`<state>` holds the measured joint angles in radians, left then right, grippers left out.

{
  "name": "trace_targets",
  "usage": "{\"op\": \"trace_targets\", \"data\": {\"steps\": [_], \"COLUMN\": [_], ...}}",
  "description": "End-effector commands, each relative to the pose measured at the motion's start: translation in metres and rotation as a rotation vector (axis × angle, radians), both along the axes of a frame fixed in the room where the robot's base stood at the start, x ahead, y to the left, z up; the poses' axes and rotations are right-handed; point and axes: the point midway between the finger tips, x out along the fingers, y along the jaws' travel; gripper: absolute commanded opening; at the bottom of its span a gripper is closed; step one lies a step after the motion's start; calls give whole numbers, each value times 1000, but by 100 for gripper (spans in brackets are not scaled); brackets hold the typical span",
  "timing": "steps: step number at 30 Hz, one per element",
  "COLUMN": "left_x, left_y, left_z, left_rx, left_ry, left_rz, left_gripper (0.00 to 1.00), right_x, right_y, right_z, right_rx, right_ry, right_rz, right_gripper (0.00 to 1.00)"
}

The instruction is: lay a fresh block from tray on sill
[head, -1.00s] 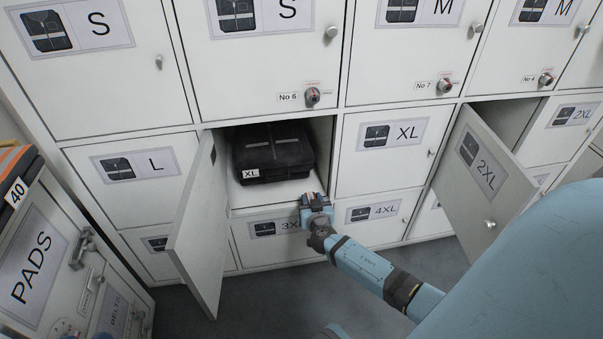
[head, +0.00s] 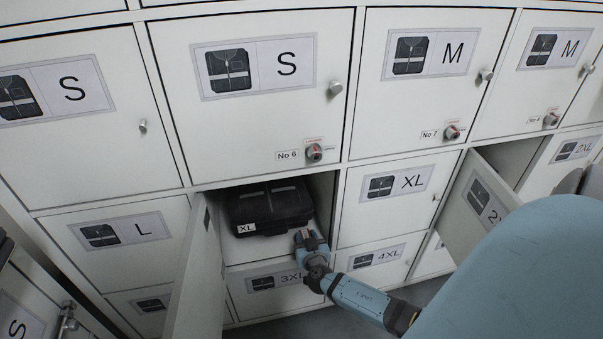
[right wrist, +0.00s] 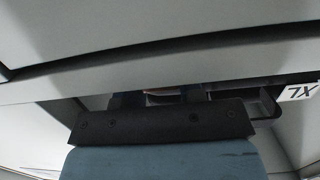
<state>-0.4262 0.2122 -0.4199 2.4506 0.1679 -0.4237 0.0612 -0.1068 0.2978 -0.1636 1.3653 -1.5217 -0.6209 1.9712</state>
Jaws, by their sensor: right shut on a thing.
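My right gripper (head: 309,236) is at the right front of an open locker compartment, by its sill (head: 262,255). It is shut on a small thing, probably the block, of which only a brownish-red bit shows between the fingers. In the right wrist view the fingers are mostly hidden behind my dark wrist plate, and a pale strip (right wrist: 165,91) shows between them. I cannot tell whether the held thing touches the sill. No tray is in view. My left gripper is not in view.
A black folded pack (head: 268,205) labelled XL lies inside the compartment, left of my gripper. The compartment's door (head: 195,275) hangs open on the left. Another door (head: 477,210), marked 2X, stands open at the right. Closed lockers surround the opening.

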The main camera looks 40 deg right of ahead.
Motion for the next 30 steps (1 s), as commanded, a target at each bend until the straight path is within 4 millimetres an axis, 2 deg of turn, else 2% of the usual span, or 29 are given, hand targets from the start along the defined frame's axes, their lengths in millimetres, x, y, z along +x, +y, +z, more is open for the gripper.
{"op": "trace_targets", "data": {"steps": [8,15,16,18,19,26,30], "left_x": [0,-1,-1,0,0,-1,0], "left_y": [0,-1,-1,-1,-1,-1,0], "left_z": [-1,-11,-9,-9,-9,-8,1], "left_rx": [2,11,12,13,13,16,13], "left_ry": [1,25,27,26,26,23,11], "left_rz": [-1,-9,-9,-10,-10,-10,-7], "left_gripper": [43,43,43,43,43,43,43], "right_x": [-1,0,0,0,0,0,0], "right_y": [0,0,0,0,0,0,0], "right_z": [-1,-4,-3,-3,-3,-3,3], "right_rx": [0,0,0,0,0,0,0], "right_ry": [-1,-1,-1,-1,-1,-1,-1], "right_rz": [0,0,0,0,0,0,0], "right_gripper": [13,13,42,58,61,61,61]}}
